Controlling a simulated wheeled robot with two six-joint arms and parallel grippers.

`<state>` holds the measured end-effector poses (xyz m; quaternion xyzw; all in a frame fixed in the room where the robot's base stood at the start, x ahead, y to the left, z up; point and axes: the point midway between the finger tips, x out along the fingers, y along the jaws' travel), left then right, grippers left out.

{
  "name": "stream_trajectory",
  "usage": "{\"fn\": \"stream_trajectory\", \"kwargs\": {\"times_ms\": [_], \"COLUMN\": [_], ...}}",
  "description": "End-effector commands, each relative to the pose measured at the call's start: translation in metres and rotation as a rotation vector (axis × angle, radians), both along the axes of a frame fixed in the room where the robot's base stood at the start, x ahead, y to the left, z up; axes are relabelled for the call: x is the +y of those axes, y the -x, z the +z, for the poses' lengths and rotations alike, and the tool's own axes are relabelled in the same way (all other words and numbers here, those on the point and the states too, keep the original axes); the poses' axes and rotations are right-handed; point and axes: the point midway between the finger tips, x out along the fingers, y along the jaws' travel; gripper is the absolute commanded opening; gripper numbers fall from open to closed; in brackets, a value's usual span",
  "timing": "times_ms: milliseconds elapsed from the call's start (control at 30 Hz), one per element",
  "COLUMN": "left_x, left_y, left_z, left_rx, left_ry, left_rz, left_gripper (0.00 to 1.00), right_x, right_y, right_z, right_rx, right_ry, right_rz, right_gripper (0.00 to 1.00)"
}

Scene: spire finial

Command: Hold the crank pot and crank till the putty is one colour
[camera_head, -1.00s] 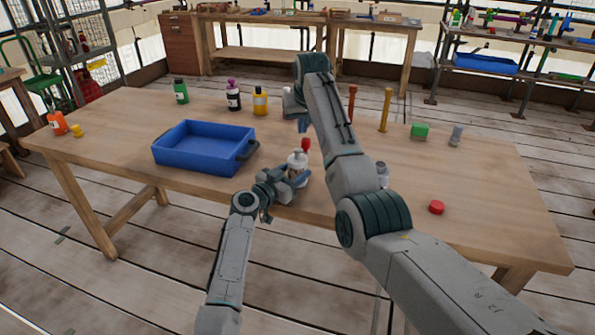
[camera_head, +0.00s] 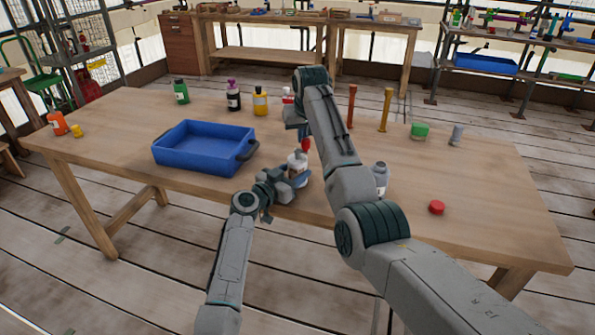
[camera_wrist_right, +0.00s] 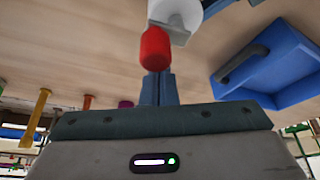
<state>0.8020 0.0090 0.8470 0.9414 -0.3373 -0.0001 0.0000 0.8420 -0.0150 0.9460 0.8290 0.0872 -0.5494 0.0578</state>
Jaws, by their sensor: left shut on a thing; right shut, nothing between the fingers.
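The white crank pot (camera_head: 297,167) stands near the table's front edge. My left gripper (camera_head: 292,179) is shut around its lower body from the front left. The crank's red knob (camera_head: 306,146) is above the pot, on its right side. My right gripper (camera_head: 303,132) is shut and empty, right by the knob, with its arm reaching over the table. In the right wrist view the shut fingers (camera_wrist_right: 158,82) are at the red knob (camera_wrist_right: 155,48); I cannot tell whether they touch. The pot (camera_wrist_right: 176,14) shows beyond it. The putty is not visible.
A blue tray (camera_head: 203,150) with a dark handle stands left of the pot. A grey bottle (camera_head: 380,177) is close to my right arm. A red lid (camera_head: 436,207) lies farther right. Several bottles and two upright posts stand behind. The table's right front is mostly clear.

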Motion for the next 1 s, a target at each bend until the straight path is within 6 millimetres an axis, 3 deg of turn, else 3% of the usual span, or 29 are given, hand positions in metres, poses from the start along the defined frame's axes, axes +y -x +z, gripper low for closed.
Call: {"fn": "stream_trajectory", "kwargs": {"times_ms": [1000], "left_x": [0.0000], "left_y": [0.0000], "left_z": [-0.0002], "left_rx": [0.000], "left_ry": [0.000], "left_rz": [0.000], "left_gripper": [0.26], "right_x": [-0.0039], "right_y": [0.0097], "right_z": [-0.0003], "right_rx": [0.001], "right_ry": [0.000], "right_rz": [0.000], "right_gripper": [0.00]}}
